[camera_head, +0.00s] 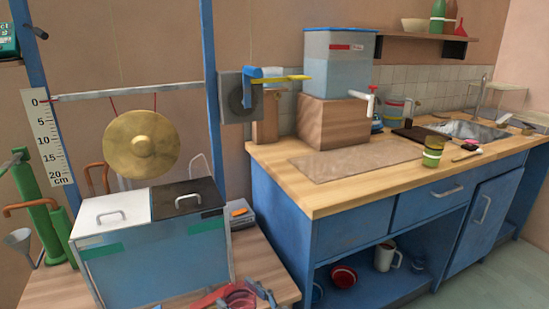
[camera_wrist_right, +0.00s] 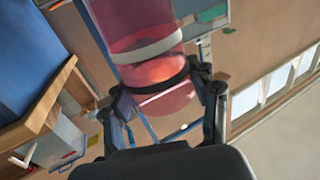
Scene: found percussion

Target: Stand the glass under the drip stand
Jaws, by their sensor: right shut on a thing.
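My right gripper (camera_wrist_right: 165,100) is shut on a pink-red see-through glass (camera_wrist_right: 150,45) with a pale band and a dark band. In the wrist view the fingers are on both sides of the glass. In the head view, part of the pink glass (camera_head: 240,298) shows at the bottom edge, with my right gripper (camera_head: 262,293) beside it, both cut off. What looks like the drip stand is a clear, blue-lidded tank (camera_head: 337,62) on a wooden block (camera_head: 333,121), with a white tap (camera_head: 371,101) over the worktop. My left gripper is not in view.
The wooden worktop (camera_head: 320,200) has a flat brown mat (camera_head: 345,165) below the tap. A green cup (camera_head: 433,152) stands right of it, near a sink (camera_head: 468,130). A lidded box (camera_head: 150,250) and a hanging gong (camera_head: 141,144) are at left.

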